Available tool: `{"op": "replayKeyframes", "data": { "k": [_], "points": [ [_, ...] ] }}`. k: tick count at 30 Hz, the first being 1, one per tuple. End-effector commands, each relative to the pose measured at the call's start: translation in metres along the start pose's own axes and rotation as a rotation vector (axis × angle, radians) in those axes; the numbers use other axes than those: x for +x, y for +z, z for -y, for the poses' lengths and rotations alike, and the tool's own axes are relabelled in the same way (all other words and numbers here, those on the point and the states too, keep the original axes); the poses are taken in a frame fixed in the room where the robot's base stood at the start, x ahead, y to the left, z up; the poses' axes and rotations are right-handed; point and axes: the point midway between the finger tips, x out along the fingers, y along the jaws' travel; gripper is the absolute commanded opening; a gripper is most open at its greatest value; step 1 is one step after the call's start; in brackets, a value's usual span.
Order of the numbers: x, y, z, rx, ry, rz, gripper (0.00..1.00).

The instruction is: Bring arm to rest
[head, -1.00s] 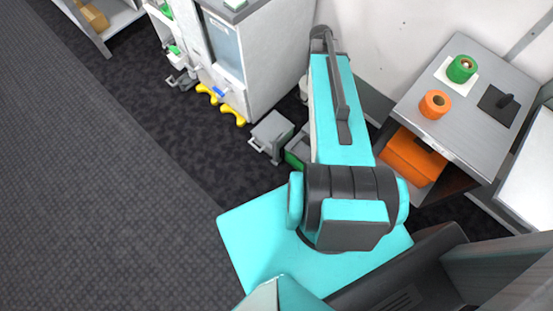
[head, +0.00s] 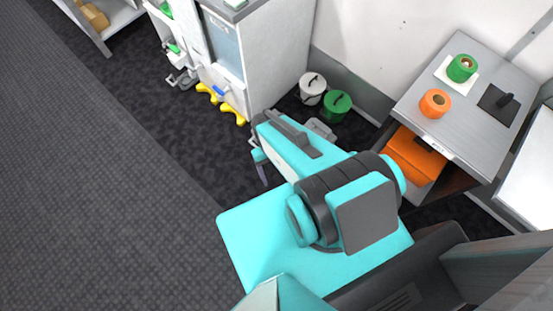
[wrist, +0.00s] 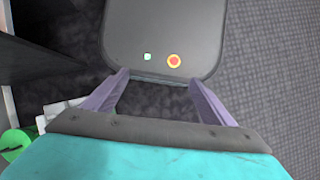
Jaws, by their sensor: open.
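My arm is teal and dark grey and is folded back over my teal base in the head view. My gripper shows in the wrist view (wrist: 158,88) with its two purple fingers spread apart and nothing between them. In the head view, part of a purple finger (head: 262,170) shows below the end of the arm, and the rest of the gripper is hidden by the arm. In the wrist view, a dark rounded panel with a red and yellow button and a small green light lies just beyond the fingertips.
A grey table (head: 470,95) at the right carries a green roll (head: 461,68) and an orange roll (head: 435,103). An orange box (head: 414,155) sits under it. White and green lidded buckets (head: 336,105) stand by a white cabinet (head: 275,60). The dark floor at left is clear.

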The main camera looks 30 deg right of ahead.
Motion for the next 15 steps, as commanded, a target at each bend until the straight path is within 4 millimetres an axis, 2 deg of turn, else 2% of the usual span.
{"op": "replayKeyframes", "data": {
  "k": [4,15],
  "points": [
    [0.0093,0.0091,0.008,0.02,0.003,0.012,0.78],
    [0.0097,0.0091,0.0085,0.023,0.003,0.012,0.78]
  ]
}}
